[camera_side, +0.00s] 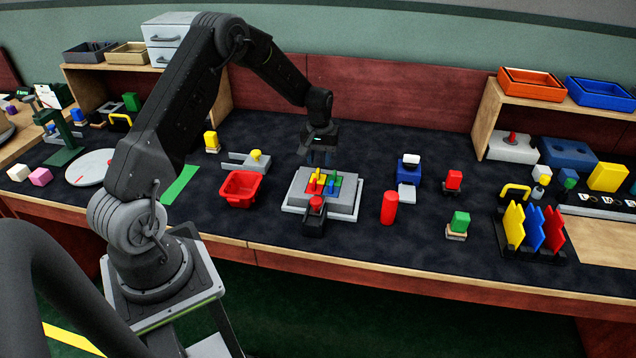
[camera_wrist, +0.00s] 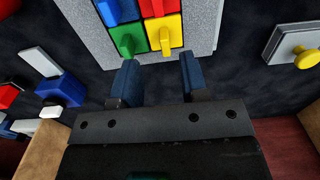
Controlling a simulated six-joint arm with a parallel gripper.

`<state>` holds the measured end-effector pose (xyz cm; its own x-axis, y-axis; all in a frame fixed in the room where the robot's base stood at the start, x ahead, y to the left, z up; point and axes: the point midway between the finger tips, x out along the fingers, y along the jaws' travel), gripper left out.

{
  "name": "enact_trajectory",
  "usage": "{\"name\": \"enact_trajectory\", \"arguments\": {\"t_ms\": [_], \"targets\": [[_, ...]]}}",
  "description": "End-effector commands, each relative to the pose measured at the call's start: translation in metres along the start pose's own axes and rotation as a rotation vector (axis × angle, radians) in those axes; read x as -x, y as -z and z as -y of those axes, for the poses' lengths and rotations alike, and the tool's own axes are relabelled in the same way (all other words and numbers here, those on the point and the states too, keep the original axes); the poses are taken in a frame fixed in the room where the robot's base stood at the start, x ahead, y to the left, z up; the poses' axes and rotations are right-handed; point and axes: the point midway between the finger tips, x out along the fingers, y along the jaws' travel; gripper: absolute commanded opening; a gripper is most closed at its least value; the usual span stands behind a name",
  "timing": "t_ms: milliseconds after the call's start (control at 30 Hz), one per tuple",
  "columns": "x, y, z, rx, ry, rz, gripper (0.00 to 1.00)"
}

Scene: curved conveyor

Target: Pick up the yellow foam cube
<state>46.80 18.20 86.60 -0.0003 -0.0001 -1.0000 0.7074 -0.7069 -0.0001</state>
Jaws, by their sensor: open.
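A small yellow block (camera_side: 210,139) stands on a pale wooden base at the back left in the side view; it is the likeliest yellow foam cube, but its material cannot be told. A larger yellow block (camera_side: 608,177) stands at the far right. My gripper (camera_side: 320,158) is open and empty above the grey fixture (camera_side: 349,205), well to the right of the small yellow block. In the wrist view my gripper's two blue fingers (camera_wrist: 158,76) are apart, near the fixture's edge. The small yellow block is not seen in the wrist view.
The fixture holds red, yellow, green and blue pieces. A red bin (camera_side: 241,188) and a grey device with a yellow knob (camera_side: 256,156) stand to its left. A red cylinder (camera_side: 389,208) and a blue-and-white object (camera_side: 408,168) stand to its right. Dark bare mat lies around them.

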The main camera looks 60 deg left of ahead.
Motion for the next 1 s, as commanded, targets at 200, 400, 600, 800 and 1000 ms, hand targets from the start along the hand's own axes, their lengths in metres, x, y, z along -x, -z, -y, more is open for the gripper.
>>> {"name": "enact_trajectory", "arguments": {"t_ms": [200, 400, 600, 800, 1000], "targets": [[-0.019, 0.002, 0.003, 0.000, 0.001, 0.003, 0.40], [-0.047, 0.004, 0.006, 0.000, 0.000, 0.002, 0.40], [-0.055, 0.005, 0.006, -0.001, -0.001, -0.001, 0.40], [-0.055, 0.005, 0.005, -0.001, -0.001, -0.001, 0.35], [-0.054, 0.004, 0.005, -0.001, -0.001, 0.000, 0.16]]}}
